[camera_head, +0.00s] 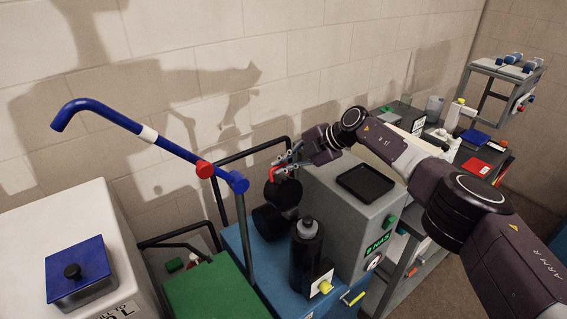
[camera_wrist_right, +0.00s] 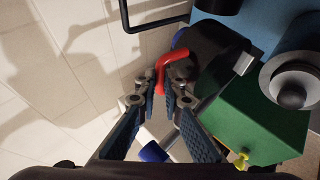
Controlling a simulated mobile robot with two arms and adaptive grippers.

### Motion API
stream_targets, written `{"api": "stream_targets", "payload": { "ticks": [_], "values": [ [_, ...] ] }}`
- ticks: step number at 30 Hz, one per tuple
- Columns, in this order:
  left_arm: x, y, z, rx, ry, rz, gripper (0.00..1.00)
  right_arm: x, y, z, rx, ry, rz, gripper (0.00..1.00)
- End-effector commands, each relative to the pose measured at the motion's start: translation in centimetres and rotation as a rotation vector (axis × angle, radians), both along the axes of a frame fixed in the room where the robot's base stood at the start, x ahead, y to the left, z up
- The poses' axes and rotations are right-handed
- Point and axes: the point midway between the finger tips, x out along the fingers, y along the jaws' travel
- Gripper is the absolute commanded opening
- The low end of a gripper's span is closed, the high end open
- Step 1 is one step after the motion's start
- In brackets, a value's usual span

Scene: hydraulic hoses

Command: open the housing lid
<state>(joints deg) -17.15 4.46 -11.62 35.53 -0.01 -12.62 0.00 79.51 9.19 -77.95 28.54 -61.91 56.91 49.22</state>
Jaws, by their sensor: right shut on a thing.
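My right gripper (camera_head: 286,163) reaches in from the right above the blue cabinet and is shut on a red handle (camera_head: 277,174). In the right wrist view the bent red handle (camera_wrist_right: 163,66) sits between the fingertips of the gripper (camera_wrist_right: 163,88). The handle adjoins a dark round part, apparently the housing lid (camera_head: 285,194), which also shows in the wrist view (camera_wrist_right: 212,52). Below it is a black cylindrical housing (camera_head: 270,221). The lid looks tilted up from the housing, but the joint between them is unclear. My left gripper is out of view.
A black bottle (camera_head: 307,256) and a grey box with a black tray top (camera_head: 340,215) stand close on the right. The wall is behind.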

Motion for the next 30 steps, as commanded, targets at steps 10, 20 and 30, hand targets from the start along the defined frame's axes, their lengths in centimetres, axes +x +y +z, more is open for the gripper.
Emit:
{"api": "stream_targets", "payload": {
  "ticks": [10,20,30],
  "values": [
    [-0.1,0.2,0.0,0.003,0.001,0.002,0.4,0.5,0.3,1.2,0.012,-0.021,-0.006,0.26],
    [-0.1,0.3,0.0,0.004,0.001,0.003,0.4,0.4,0.1,0.7,0.006,-0.015,-0.004,0.26],
    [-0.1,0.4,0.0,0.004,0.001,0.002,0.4,0.0,-1.1,1.6,0.003,-0.016,-0.005,0.26]
  ]
}}
